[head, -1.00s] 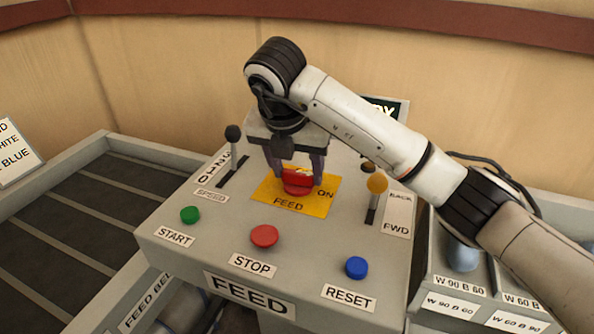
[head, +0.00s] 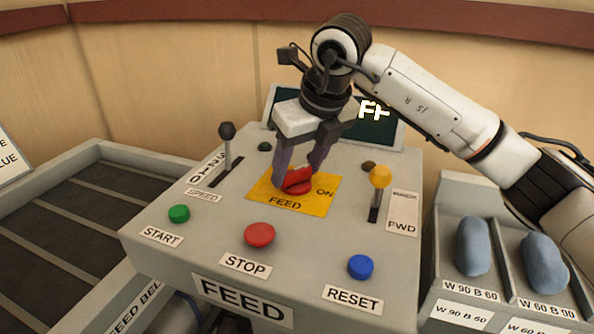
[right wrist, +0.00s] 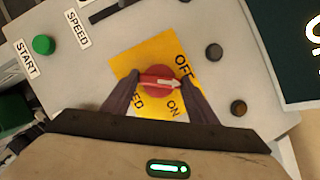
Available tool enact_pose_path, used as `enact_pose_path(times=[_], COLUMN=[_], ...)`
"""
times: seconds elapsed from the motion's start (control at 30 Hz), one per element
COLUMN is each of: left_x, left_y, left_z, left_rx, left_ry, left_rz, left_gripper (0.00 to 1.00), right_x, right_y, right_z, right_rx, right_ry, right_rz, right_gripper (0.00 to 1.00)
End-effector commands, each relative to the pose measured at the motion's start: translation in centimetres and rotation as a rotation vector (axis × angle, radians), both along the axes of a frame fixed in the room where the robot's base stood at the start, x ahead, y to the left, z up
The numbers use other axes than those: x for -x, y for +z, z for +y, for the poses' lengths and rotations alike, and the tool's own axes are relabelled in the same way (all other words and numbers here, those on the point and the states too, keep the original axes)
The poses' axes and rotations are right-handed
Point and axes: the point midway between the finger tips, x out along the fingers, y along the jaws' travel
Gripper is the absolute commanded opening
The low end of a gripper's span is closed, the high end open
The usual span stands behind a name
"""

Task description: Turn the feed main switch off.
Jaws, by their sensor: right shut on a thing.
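The feed main switch is a red rotary knob (head: 299,181) on a yellow plate (head: 261,194) marked FEED and ON, in the middle of the console. My right gripper (head: 297,178) reaches down from above, with its two dark fingers shut on the knob from either side. In the right wrist view the knob (right wrist: 155,84) sits between the fingertips. Its white arrow points right, into the gap between the OFF and ON words. Behind my arm a dark display (head: 392,128) shows large white letters "FF", the rest hidden. My left gripper is not in view.
A black-knobbed speed lever (head: 227,132) stands left of the plate and a yellow-knobbed lever (head: 380,176) right of it. Green START (head: 179,213), red STOP (head: 259,234) and blue RESET (head: 361,267) buttons line the front. Bins with blue-grey pillows (head: 473,246) stand at right.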

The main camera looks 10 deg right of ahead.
Motion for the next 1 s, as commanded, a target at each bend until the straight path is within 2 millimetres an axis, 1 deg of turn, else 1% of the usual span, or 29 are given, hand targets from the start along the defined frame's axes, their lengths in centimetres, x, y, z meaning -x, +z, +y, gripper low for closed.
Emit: enact_pose_path(times=[0.2, 0.5, 0.7, 1.0], left_x=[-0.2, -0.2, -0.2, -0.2], left_y=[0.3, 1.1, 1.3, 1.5], left_z=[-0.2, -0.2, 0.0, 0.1], left_rx=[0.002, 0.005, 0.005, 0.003], left_ry=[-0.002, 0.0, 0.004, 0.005], left_rz=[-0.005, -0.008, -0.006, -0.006], left_gripper=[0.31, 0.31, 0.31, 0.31], right_x=[-0.1, -0.2, -0.3, -0.3], right_y=[0.2, 0.3, 0.2, 0.1], right_z=[-0.2, -0.3, -0.4, -0.4], right_rx=[-0.002, -0.002, -0.001, 0.0], right_ry=[0.201, 0.441, 0.548, 0.622], right_rz=[0.001, 0.001, 0.0, -0.001], right_gripper=[0.31, 0.31, 0.31, 0.31])
